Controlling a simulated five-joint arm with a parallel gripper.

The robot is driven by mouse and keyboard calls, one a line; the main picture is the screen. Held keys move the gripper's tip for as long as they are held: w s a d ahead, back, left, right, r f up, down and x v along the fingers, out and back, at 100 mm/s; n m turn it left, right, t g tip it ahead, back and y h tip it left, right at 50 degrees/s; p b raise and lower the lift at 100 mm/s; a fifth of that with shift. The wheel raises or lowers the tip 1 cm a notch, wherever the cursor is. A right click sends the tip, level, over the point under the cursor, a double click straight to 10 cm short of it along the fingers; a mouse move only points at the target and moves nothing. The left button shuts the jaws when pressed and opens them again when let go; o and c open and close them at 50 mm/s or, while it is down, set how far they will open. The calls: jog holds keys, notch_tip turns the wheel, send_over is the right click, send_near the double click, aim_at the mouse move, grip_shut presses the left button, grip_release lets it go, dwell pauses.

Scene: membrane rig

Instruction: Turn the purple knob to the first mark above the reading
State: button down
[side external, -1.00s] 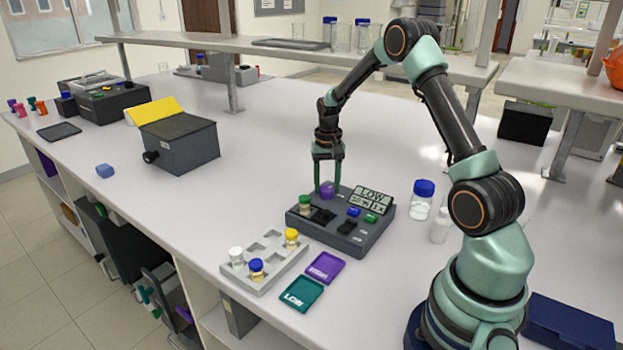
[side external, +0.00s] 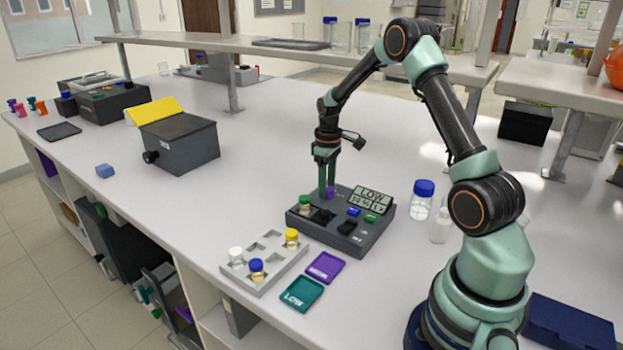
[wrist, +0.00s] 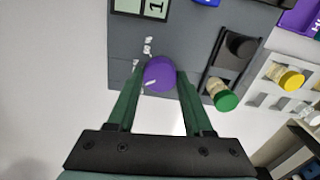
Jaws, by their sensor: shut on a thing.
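The purple knob (side external: 329,193) sits on the grey rig (side external: 345,236), at its far left corner in the side view. My gripper (side external: 326,190) points down and is shut on the knob. In the wrist view the knob (wrist: 160,73) is between the green fingers of my gripper (wrist: 160,80), with a pale line at its lower left. White marks (wrist: 148,46) show on the panel beside the knob; some may be hidden. The wrist view shows only a corner of the display (wrist: 140,6).
A green-capped vial (side external: 305,204) stands in the rig near the knob. A grey rack (side external: 264,262) with several vials, a purple tray (side external: 326,267) and a teal tray (side external: 301,294) lie in front. Bottles (side external: 421,200) stand right of the rig.

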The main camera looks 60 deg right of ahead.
jog(key=shift+r+n, duration=0.1)
jog(key=shift+n, duration=1.5)
jog(key=shift+c, duration=1.5)
grip_release()
notch_tip(320, 180, up, 12)
